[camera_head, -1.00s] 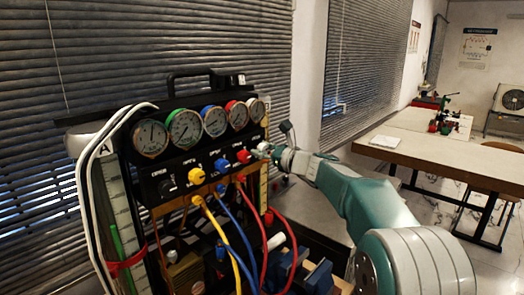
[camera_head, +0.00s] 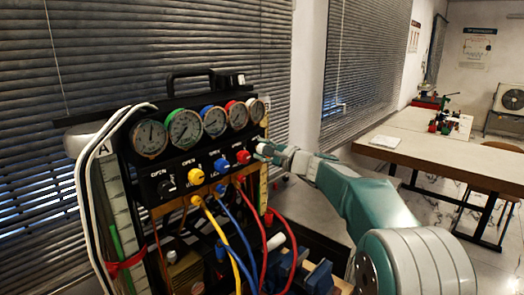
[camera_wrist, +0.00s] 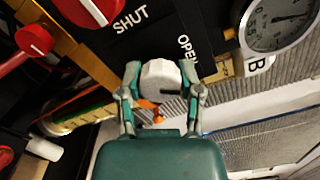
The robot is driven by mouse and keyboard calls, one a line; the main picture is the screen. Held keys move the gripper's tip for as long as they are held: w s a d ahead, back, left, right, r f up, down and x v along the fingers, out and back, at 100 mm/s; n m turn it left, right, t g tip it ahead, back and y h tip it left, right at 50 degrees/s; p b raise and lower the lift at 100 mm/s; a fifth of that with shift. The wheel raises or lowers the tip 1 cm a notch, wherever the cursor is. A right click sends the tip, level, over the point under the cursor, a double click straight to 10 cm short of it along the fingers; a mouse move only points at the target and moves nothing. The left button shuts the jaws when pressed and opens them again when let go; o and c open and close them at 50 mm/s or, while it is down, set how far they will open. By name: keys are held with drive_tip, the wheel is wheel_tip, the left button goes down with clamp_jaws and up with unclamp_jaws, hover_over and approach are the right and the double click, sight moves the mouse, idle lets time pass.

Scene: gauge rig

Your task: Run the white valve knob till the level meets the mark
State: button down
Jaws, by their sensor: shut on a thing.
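The white valve knob (camera_wrist: 160,80) sits between the two fingers of my gripper (camera_wrist: 161,73) in the wrist view, with a finger against each side. A dark notch shows on the knob's lower right. In the head view my gripper (camera_head: 266,150) is at the right end of the valve panel (camera_head: 207,168), where the knob is mostly hidden. A scaled gauge column marked B (camera_head: 263,187) stands behind the hoses below it. A tube with green and orange parts (camera_wrist: 80,119) shows in the wrist view. I cannot read the level or the mark.
Several dial gauges (camera_head: 185,127) line the panel top. Yellow (camera_head: 195,175), blue (camera_head: 221,165) and red (camera_head: 243,157) knobs sit left of my gripper, with coloured hoses below. A column marked A (camera_head: 110,190) stands at left. A table (camera_head: 440,145) is at right.

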drive_tip(key=n, duration=0.4)
drive_tip(key=shift+a+f, duration=0.1)
drive_tip(key=shift+f, duration=0.1)
drive_tip(key=shift+s+n, duration=0.1)
drive_tip(key=shift+n, duration=1.2)
drive_tip(key=shift+f, duration=0.15)
drive_tip(key=shift+c, duration=1.3)
unclamp_jaws()
drive_tip(key=shift+r, duration=0.2)
